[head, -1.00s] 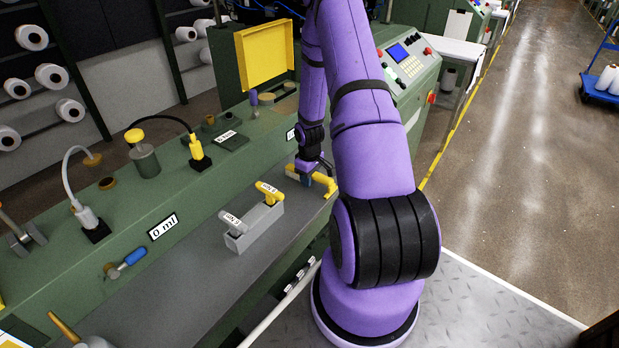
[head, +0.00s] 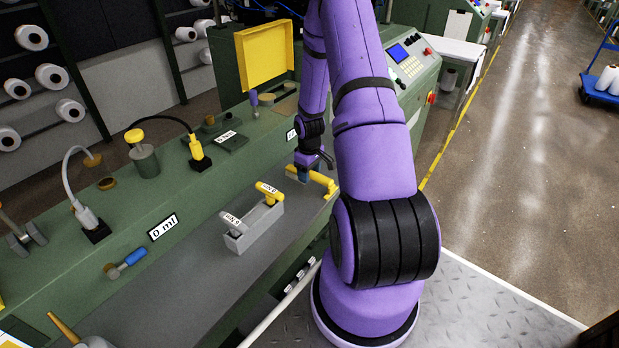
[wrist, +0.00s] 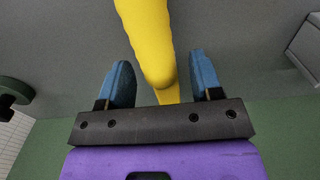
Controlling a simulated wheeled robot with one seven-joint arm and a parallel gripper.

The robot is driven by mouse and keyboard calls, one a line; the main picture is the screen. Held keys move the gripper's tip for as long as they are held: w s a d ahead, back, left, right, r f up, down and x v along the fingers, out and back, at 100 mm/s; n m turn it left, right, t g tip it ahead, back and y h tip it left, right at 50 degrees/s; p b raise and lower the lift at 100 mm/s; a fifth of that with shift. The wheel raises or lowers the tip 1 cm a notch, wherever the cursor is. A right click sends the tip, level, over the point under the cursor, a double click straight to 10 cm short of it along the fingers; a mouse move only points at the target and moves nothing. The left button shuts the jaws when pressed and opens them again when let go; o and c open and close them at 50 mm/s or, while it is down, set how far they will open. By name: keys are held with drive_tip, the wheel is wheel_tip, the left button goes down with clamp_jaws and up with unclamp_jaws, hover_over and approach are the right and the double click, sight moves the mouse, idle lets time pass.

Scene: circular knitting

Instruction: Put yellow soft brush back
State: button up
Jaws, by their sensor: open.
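A yellow, bent object (head: 322,180), which looks like the yellow brush, lies on the grey work surface by my gripper. In the wrist view its smooth yellow handle (wrist: 147,35) runs between my two blue fingers, with a gap on both sides. My gripper (head: 304,178) points down over it and is open; it also shows in the wrist view (wrist: 163,82). The brush's bristles cannot be made out. A grey holder (head: 256,230) stands nearer, with a yellow labelled piece (head: 269,191) and a grey labelled piece (head: 232,222) at its top.
The green machine ledge (head: 190,190) runs along the back of the work surface, with cabled fittings, a yellow-capped pot (head: 143,155) and a "0 ml" label (head: 163,227). A blue-handled part (head: 130,258) sticks out from its front. The surface left of the holder is mostly clear.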

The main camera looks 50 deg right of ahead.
wheel_tip(320, 180, up, 10)
drive_tip(key=shift+f, duration=0.15)
drive_tip(key=a+r+t+h, duration=0.1)
drive_tip(key=a+r, duration=0.7)
drive_tip(key=r, duration=0.4)
drive_tip(key=a+r+t+h, duration=0.1)
drive_tip(key=a+r, duration=0.6)
drive_tip(key=r, duration=0.5)
drive_tip(key=s+a+r+t+y, duration=0.1)
drive_tip(key=s+a+r, duration=0.5)
drive_tip(key=s+a, duration=0.2)
drive_tip(key=s+a+r+m+t+y, duration=0.1)
drive_tip(key=s+a+r+t, duration=0.1)
drive_tip(key=s+a+r, duration=0.4)
drive_tip(key=s+a, duration=0.2)
drive_tip(key=s, duration=0.2)
drive_tip(key=shift+s+r, duration=0.25)
drive_tip(key=shift+s, duration=0.1)
